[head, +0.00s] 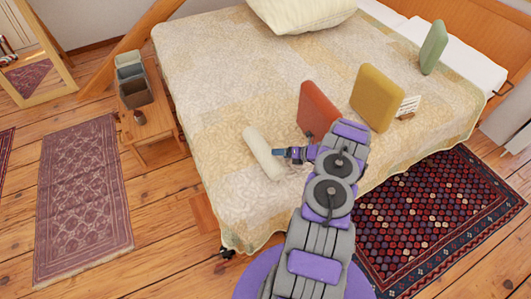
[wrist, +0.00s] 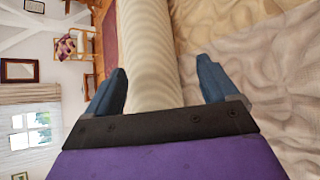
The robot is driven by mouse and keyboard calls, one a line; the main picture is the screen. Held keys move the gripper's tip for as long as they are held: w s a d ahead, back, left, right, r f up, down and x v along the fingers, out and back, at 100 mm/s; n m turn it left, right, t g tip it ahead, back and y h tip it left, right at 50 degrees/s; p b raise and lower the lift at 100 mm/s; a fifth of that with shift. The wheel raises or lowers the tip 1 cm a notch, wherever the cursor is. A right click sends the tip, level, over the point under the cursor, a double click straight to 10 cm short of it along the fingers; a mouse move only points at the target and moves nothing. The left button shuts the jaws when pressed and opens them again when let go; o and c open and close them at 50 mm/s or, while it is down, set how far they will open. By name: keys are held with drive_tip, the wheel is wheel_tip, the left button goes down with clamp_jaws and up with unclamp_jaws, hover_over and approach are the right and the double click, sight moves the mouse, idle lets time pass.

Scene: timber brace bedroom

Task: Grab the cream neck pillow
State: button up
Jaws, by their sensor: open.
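The cream neck pillow (head: 263,153) is a long roll lying near the left front part of the bed in the head view. In the wrist view the pillow (wrist: 149,55) runs away from me between the two fingers. My gripper (head: 281,153) is at the pillow's right side in the head view. In the wrist view my gripper (wrist: 160,85) is open, with one dark blue finger on each side of the roll. A gap shows between the right finger and the pillow; the left finger is closer to it. Whether either finger touches it is unclear.
The bed (head: 205,65) has a patterned cream cover. A red cushion (head: 317,108), a yellow cushion (head: 377,96) and a green cushion (head: 433,47) stand on it to the right. A large cream pillow (head: 300,12) lies at the back. A wooden stool (head: 158,128) with boxes stands left.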

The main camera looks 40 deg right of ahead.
sight(263, 152)
drive_tip(key=w+a, duration=0.1)
drive_tip(key=w+a+b, duration=0.1)
drive_tip(key=a, duration=0.1)
drive_tip(key=shift+a+f, duration=0.1)
drive_tip(key=shift+a, duration=0.05)
drive_tip(key=shift+w+a+f+b, duration=0.1)
drive_tip(key=shift+w+f+b, duration=0.1)
drive_tip(key=shift+w+f, duration=0.25)
drive_tip(key=shift+w+a+f+b, duration=0.1)
drive_tip(key=shift+w+f+b, duration=0.1)
drive_tip(key=shift+w, duration=0.45)
drive_tip(key=shift+d+f, duration=0.1)
drive_tip(key=shift+d, duration=0.4)
drive_tip(key=shift+a, duration=0.45)
drive_tip(key=shift+c, duration=1.4)
drive_tip(key=shift+s+d, duration=0.1)
drive_tip(key=shift+d, duration=0.05)
drive_tip(key=c, duration=1.1)
